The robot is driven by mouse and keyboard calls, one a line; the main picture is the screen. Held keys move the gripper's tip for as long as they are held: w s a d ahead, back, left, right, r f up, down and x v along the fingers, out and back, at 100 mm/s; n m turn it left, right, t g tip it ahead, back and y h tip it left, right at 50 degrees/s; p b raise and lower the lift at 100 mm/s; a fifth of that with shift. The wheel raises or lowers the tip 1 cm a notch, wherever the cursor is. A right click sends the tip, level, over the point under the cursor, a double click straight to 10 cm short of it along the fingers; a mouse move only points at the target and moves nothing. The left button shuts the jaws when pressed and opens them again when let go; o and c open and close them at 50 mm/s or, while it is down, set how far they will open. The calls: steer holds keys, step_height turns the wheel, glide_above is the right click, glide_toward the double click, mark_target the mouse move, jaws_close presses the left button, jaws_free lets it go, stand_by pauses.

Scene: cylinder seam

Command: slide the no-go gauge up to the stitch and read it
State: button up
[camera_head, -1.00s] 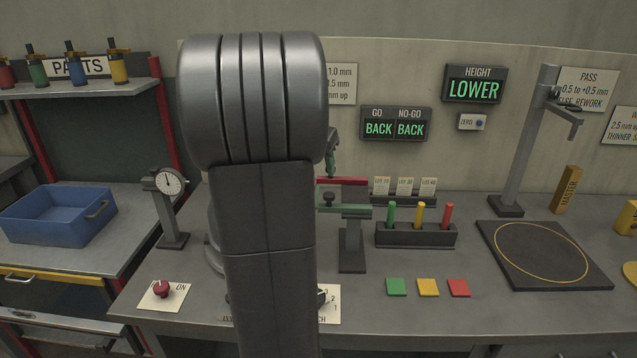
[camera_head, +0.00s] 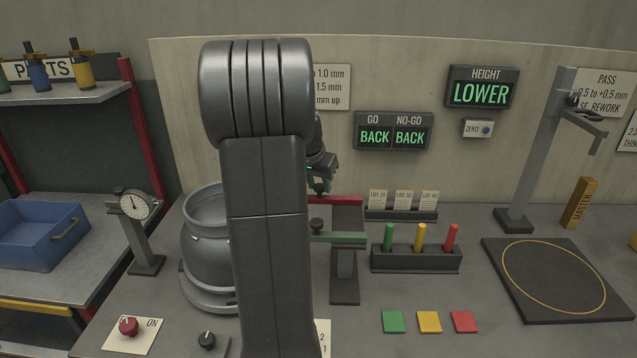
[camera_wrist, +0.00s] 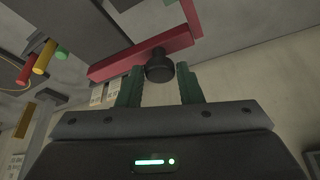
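The red no-go gauge (camera_head: 345,201) is a flat bar on a stand, above the green go gauge (camera_head: 340,238), which has its own black knob (camera_head: 317,226). In the wrist view the red bar (camera_wrist: 120,64) crosses just beyond my fingers, with its black knob (camera_wrist: 159,70) between the green fingertips. My gripper (camera_wrist: 160,78) is open, with a visible gap on the knob's right; contact on the left is unclear. In the head view my gripper (camera_head: 320,184) is at the red bar, partly behind my arm. A grey cylinder (camera_head: 205,240) stands left, partly hidden; its stitch cannot be made out.
The wall display (camera_head: 393,131) reads GO BACK, NO-GO BACK; the height display (camera_head: 482,88) reads LOWER. A rack (camera_head: 415,259) of coloured pegs and three coloured pads (camera_head: 429,322) lie right of the stand. A dial gauge (camera_head: 138,215) and red knob (camera_head: 128,326) stand left.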

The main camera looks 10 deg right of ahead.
jaws_close()
steer(key=a, duration=0.2)
steer(key=w+a, duration=0.1)
steer(key=a, duration=0.2)
steer(key=shift+b, duration=0.35)
steer(key=shift+o, duration=2.4)
jaws_free()
steer(key=shift+r, duration=0.15)
steer(key=v, duration=1.3)
steer(key=shift+r+b, duration=0.3)
steer(key=shift+b, duration=0.05)
steer(key=shift+f, duration=0.15)
